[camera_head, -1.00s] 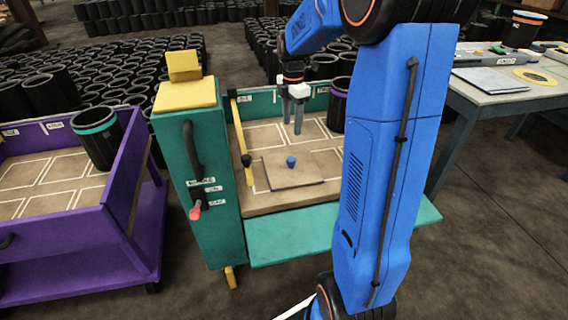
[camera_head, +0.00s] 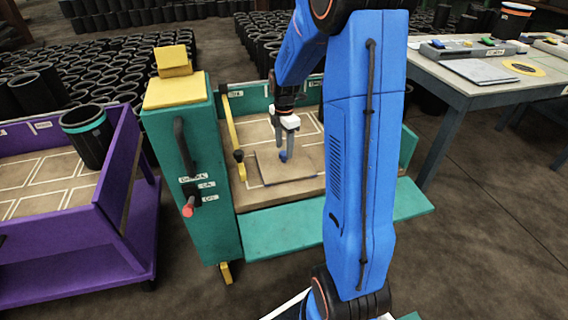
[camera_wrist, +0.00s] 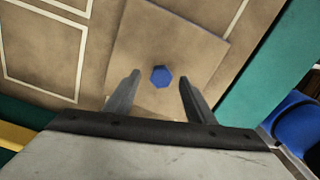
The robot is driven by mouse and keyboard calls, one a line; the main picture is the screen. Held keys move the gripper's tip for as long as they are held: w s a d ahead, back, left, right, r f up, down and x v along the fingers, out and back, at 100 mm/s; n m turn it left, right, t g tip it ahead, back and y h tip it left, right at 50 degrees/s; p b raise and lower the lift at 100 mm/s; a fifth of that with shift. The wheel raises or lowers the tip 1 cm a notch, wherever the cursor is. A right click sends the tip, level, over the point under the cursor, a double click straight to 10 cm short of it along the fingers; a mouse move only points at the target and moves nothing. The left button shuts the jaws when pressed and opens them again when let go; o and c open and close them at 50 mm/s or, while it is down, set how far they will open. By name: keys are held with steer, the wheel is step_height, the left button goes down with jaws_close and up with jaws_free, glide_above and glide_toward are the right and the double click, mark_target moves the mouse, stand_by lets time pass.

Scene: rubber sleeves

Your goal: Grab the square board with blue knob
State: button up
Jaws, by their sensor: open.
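The square board (camera_head: 270,170) is flat and tan-brown, and lies on the floor of the green cart. Its small blue knob (camera_head: 283,156) stands up from it; in the wrist view the knob (camera_wrist: 161,76) looks six-sided. My gripper (camera_head: 284,150) points down over the board, with its fingertips close to the knob. In the wrist view my gripper (camera_wrist: 157,82) is open, one finger on each side of the knob's line, with gaps on both sides. The knob is slightly beyond the fingertips in that view. I cannot tell the exact height left between fingertips and board.
The green cart (camera_head: 178,150) has a tall side panel with a black handle and a yellow bar (camera_head: 234,135) left of the board. A purple cart (camera_head: 125,165) stands at left. A work table (camera_head: 455,90) stands at right. Many black sleeves fill the background.

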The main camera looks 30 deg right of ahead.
mark_target(284, 153)
step_height(284, 153, down, 4)
steer(key=shift+s+f, duration=0.1)
jaws_close()
stand_by(0.4)
